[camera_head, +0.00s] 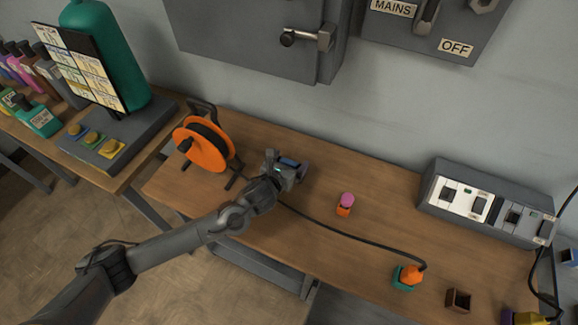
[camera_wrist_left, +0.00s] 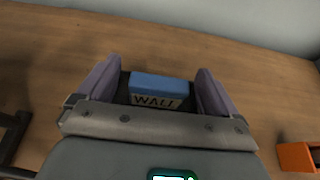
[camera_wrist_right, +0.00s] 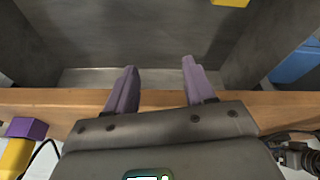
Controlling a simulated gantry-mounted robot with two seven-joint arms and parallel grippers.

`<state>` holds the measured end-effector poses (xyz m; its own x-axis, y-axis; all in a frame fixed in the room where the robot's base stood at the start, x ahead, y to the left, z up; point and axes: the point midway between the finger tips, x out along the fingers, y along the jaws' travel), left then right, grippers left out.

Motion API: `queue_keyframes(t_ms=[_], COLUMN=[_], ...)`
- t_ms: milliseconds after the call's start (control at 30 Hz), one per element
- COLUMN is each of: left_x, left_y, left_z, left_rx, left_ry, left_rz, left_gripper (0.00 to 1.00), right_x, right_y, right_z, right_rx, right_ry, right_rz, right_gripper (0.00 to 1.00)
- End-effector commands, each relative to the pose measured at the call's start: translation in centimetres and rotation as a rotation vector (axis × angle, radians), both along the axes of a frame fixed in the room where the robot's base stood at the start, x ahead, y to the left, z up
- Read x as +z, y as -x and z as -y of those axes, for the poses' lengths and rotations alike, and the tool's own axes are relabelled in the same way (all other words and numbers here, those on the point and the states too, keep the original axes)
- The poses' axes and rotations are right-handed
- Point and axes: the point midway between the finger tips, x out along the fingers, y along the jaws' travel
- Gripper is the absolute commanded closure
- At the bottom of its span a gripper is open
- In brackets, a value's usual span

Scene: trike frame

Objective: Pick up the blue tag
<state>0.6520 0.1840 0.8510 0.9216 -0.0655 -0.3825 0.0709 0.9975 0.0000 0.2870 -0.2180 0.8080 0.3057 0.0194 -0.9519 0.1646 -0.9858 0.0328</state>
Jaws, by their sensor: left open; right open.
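The blue tag (camera_wrist_left: 160,86) has a pale front face lettered "WALL" and sits between the two purple fingers of my left gripper (camera_wrist_left: 158,72). Gaps show between the tag and both fingers. In the head view the tag is a small blue patch (camera_head: 289,162) at my left gripper (camera_head: 291,168), low over the table just right of the orange reel. The gripper body hides part of the tag. My right gripper (camera_wrist_right: 158,72) is open and empty in the right wrist view, above a wooden edge.
An orange block with a pink top (camera_head: 346,201), a brown open box (camera_head: 458,300) and a grey switch box (camera_head: 487,204) stand further right.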

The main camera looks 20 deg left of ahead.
Motion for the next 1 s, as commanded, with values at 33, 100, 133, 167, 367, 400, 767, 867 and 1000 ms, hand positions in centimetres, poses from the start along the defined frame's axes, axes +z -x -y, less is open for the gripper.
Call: queue_keyframes(t_ms=[33,100,133,167,367,400,767,867,1000], left_x=[0.0,0.0,0.0,0.0,0.0,0.0,0.2,0.7,1.9], left_y=[0.0,0.0,0.0,0.0,0.0,0.0,0.0,0.0,0.0], left_z=[0.0,0.0,0.0,0.0,0.0,0.0,0.0,0.0,0.0], left_rx=[0.0,0.0,0.0,0.0,0.0,0.0,0.0,0.0,0.0], left_ry=[0.0,0.0,0.0,0.0,0.0,0.0,-0.001,0.0,-0.001], left_rz=[0.0,0.0,0.0,0.0,0.0,0.0,0.0,0.001,0.002], left_gripper=[0.06,0.09,0.14,0.19,0.49,0.55,0.62,0.62,0.62], right_x=[0.0,0.0,0.0,0.0,0.0,0.0,0.1,0.2,0.6], right_y=[0.0,0.0,0.0,0.0,0.0,0.0,0.0,0.0,0.0], right_z=[0.0,-0.1,-0.1,-0.1,-0.1,-0.1,0.1,0.1,0.2], right_rx=[-0.001,-0.002,-0.002,-0.002,-0.002,-0.002,0.002,0.004,0.005], right_ry=[-0.001,-0.003,-0.004,-0.004,-0.004,-0.004,0.003,0.006,0.007], right_rz=[0.0,0.0,-0.001,-0.001,-0.001,-0.001,-0.001,0.0,0.0], right_gripper=[0.46,0.46,0.46,0.46,0.46,0.46,0.46,0.46,0.46])
